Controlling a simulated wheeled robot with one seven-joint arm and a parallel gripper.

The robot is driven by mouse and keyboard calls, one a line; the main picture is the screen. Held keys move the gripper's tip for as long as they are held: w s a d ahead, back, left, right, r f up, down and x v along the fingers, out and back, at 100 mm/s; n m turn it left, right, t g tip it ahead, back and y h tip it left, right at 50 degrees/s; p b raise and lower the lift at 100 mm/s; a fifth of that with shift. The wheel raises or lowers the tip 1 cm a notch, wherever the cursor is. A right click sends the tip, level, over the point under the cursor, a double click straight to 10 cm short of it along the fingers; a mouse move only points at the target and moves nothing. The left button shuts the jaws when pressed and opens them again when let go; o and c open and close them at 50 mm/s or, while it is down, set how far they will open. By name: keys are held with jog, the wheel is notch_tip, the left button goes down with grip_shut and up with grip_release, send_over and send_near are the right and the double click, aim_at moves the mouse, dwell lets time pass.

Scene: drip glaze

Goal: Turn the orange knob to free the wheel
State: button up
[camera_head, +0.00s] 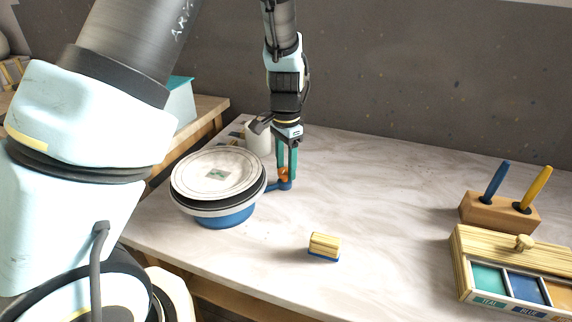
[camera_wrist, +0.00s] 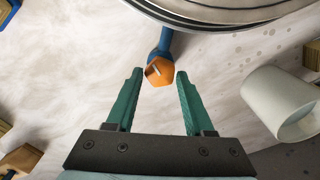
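The orange knob (camera_wrist: 159,71) sits on a blue arm that reaches out from the wheel's blue base (camera_head: 226,217). The wheel (camera_head: 190,190) carries a pale round plate with a small green mark at its centre. My gripper (camera_wrist: 158,80) points down over the knob, with its two green fingers apart, one on each side of it. In the wrist view there are gaps between the fingers and the knob. In the head view the fingers partly hide the knob (camera_head: 284,174).
A white cup (camera_wrist: 283,103) stands close to my gripper, behind it in the head view. A wooden block with a blue underside (camera_head: 323,247) lies in front. A glaze box (camera_head: 515,275) and a wooden holder (camera_head: 497,212) are at the right.

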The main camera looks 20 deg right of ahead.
grip_shut()
jog(key=shift+n, duration=0.4)
jog(key=n+p, duration=0.1)
jog(key=n, duration=0.2)
jog(key=shift+w+r+n+p, duration=0.1)
jog(key=shift+n+p, duration=0.3)
jog(key=n+p, duration=0.1)
jog(key=n, duration=0.3)
jog(key=shift+a+n+p, duration=0.1)
jog(key=shift+n+p, duration=0.2)
jog(key=n+p, duration=0.1)
jog(key=n, duration=0.3)
jog(key=shift+w+p, duration=0.1)
jog(key=shift+p, duration=0.2)
jog(key=n+p, duration=0.1)
jog(key=n, duration=0.3)
jog(key=shift+a+n+p, duration=0.1)
jog(key=shift+n+p, duration=0.2)
